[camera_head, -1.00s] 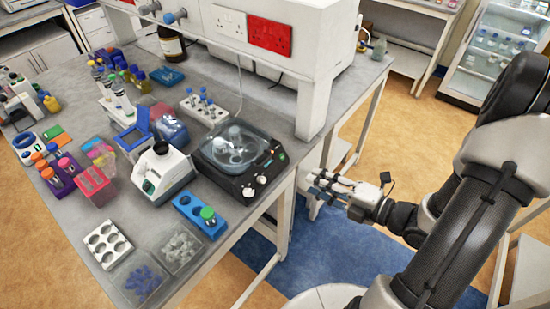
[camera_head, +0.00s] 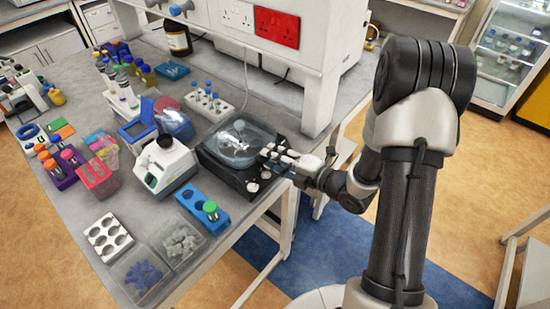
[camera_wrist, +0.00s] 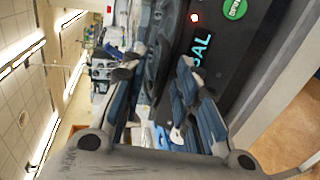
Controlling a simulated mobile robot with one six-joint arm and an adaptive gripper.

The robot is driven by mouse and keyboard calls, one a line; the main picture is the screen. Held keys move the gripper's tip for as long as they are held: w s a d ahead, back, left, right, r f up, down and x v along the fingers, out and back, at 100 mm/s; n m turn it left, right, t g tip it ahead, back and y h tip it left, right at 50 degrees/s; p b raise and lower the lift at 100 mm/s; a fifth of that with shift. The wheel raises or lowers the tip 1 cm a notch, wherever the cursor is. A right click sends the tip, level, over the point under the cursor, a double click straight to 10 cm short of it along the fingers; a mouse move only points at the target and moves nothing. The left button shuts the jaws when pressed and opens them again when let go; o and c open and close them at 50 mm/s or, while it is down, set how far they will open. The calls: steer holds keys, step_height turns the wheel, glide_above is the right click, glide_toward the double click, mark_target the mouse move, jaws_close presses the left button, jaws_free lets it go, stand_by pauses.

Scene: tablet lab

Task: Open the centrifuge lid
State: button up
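The centrifuge (camera_head: 228,172) is a black box on the bench, with a clear round lid (camera_head: 236,141) that looks closed. My gripper (camera_head: 268,152) is at the centrifuge's right front edge, beside the lid. In the wrist view, my gripper (camera_wrist: 156,72) has its two fingers spread apart, with the lid's edge and the dark front panel (camera_wrist: 215,55) showing between and beyond them. The panel carries a green round label and a small red light. I cannot tell whether the fingertips touch the lid.
A white device (camera_head: 165,165) and a blue tube rack (camera_head: 204,210) stand close left of the centrifuge. A white rack (camera_head: 210,103) with blue-capped tubes is behind it. A white shelf post (camera_head: 320,95) rises behind right. Open floor lies right of the bench.

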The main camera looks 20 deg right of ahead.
jaws_close()
stand_by(0.4)
stand_by(0.4)
